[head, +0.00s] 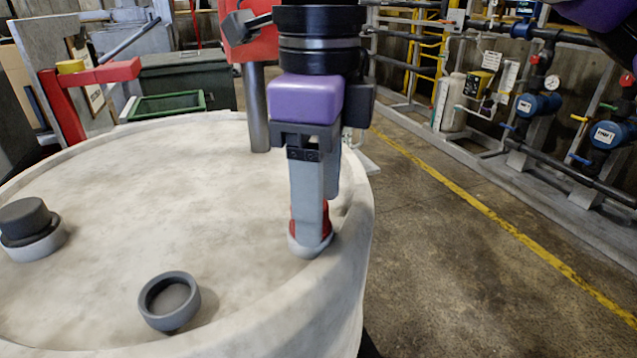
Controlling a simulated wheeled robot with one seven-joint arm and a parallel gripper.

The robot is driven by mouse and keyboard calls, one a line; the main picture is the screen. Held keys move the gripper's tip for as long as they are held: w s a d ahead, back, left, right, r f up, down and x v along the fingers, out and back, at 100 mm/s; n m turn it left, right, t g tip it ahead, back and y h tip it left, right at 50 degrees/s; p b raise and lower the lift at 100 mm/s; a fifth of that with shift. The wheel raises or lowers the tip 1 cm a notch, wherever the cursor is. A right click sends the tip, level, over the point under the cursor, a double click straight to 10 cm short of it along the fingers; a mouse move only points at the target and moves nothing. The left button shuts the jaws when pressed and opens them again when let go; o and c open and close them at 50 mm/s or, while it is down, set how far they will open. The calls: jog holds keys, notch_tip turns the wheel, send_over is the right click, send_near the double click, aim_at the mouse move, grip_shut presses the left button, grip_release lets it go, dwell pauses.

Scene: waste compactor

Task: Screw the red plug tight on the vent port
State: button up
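The red plug (326,222) stands at the right rim of the big pale round lid (200,200). It sits at a pale round collar (310,248), which looks like the vent port; the threads and any gap between them are hidden. My gripper (314,215) points straight down over the plug. Its near grey finger covers most of the plug's front, and red shows at its right side and a little at its left. The far finger is partly hidden behind, so I cannot tell whether both fingers press on the plug.
On the lid are a dark grey open ring (169,301) and a dark cap on a pale collar (30,228). A metal post (257,108) rises behind my gripper. A red bracket (90,85) stands back left. Pipes and blue meters (540,104) line the right; the floor between is clear.

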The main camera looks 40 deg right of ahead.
jog(key=n, duration=0.3)
jog(key=a+n+p, duration=0.1)
jog(key=n, duration=0.1)
jog(key=shift+a+n, duration=0.2)
jog(key=shift+n, duration=0.2)
jog(key=n, duration=0.5)
jog(key=shift+p, duration=0.3)
grip_shut()
jog(key=c, duration=0.8)
grip_release()
grip_shut()
jog(key=m+b, duration=0.1)
jog(key=m, duration=0.3)
jog(key=shift+b, duration=0.35)
jog(key=shift+m, duration=0.5)
